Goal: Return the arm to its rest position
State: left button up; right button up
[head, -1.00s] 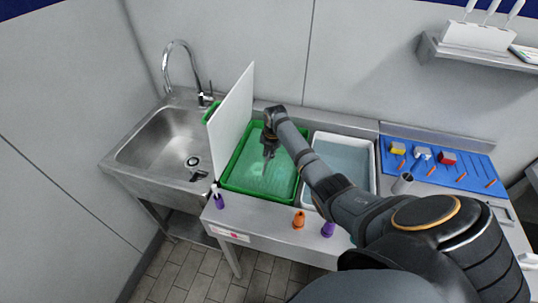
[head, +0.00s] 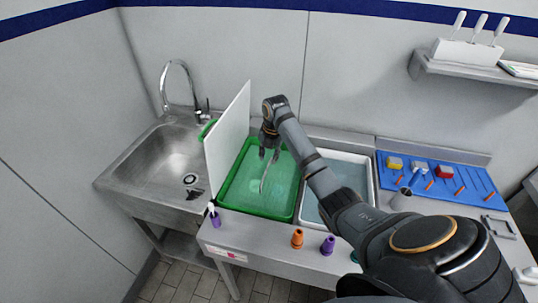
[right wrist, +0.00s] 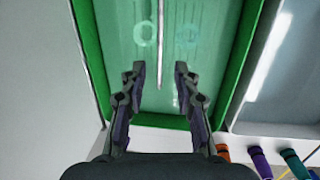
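My right gripper (head: 268,157) hangs fingers-down over the green tray (head: 226,190). In the right wrist view its two fingers (right wrist: 160,75) are apart, with nothing between the tips. A thin, long grey piece (head: 265,178) shows in the tray below the fingers; it also shows in the right wrist view (right wrist: 160,40), beyond the tips and apart from them. My right arm reaches in from the lower right, across the white-rimmed basin. My left gripper is not in view.
A white upright panel (head: 228,135) stands close left of the gripper, beside the sink (head: 160,165). Orange (head: 297,238) and purple (head: 328,245) cone-like pieces stand on the front ledge. A blue tool mat (head: 470,185) lies right of the white-rimmed basin (head: 350,165).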

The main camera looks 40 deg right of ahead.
jog(key=shift+s+r, duration=0.15)
jog(key=shift+r, duration=0.8)
